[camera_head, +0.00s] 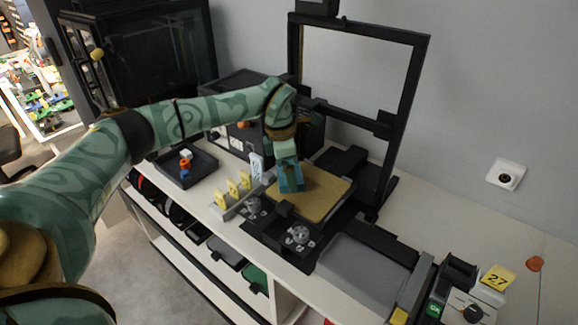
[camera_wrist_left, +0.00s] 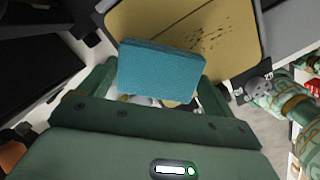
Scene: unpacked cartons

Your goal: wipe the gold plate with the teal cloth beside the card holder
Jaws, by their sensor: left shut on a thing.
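The gold plate (camera_head: 318,196) lies flat on the bed of a black open-frame machine. In the left wrist view the gold plate (camera_wrist_left: 235,22) carries a patch of dark specks right of the cloth. My left gripper (camera_head: 287,163) is over the plate's left part, shut on the teal cloth (camera_head: 291,181). The cloth (camera_wrist_left: 162,72) shows as a folded block between the fingers; whether it touches the plate is unclear. The card holder (camera_head: 237,203), a grey strip with yellow cards and a pale one, stands left of the plate. My right gripper is not in view.
The machine's tall black frame (camera_head: 408,90) rises behind the plate. A black tray (camera_head: 190,172) with small coloured parts lies left. A box with a yellow 27 card (camera_head: 497,277) stands front right.

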